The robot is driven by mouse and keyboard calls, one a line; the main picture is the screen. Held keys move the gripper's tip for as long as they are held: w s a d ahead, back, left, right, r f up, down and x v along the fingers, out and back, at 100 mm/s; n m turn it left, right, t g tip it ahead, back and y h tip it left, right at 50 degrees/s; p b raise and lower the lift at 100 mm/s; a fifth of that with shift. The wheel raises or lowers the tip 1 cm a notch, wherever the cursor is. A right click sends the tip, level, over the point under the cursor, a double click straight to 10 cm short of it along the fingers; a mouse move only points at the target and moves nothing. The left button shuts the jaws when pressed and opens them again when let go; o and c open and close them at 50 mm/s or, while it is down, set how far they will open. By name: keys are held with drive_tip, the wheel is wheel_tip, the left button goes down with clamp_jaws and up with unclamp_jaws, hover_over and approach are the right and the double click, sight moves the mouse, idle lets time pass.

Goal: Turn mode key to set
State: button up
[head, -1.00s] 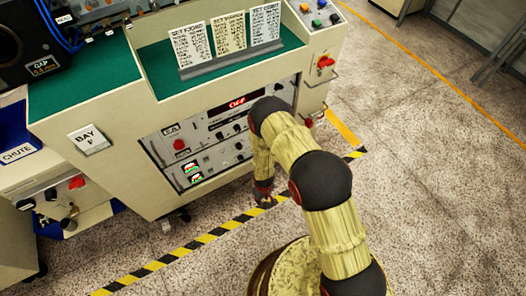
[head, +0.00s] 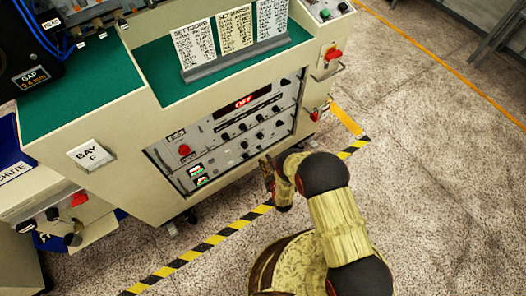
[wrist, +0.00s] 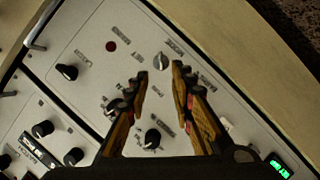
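In the wrist view a silver round key switch (wrist: 160,62), which looks like the mode key, sits on the pale control panel (wrist: 90,45). I cannot tell how far the fingertips are from the panel. In the head view my gripper (head: 268,168) is in front of the lower right of the panel (head: 232,155), and I cannot make out the key there.
Several black knobs, one of them (wrist: 152,138) between the fingers lower down, stick out nearby. A red display (head: 243,101) reads OFF. A red knob (head: 184,150) and a red switch (head: 333,54) are on the cabinet. The floor at right is clear beyond the striped tape (head: 215,238).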

sight(260, 149)
drive_tip(key=b+x, duration=0.3)
drive_tip(key=x, duration=0.4)
drive_tip(key=shift+w+f, duration=0.15)
drive_tip(key=shift+w, duration=0.15)
drive_tip(key=c, duration=0.3)
clamp_jaws()
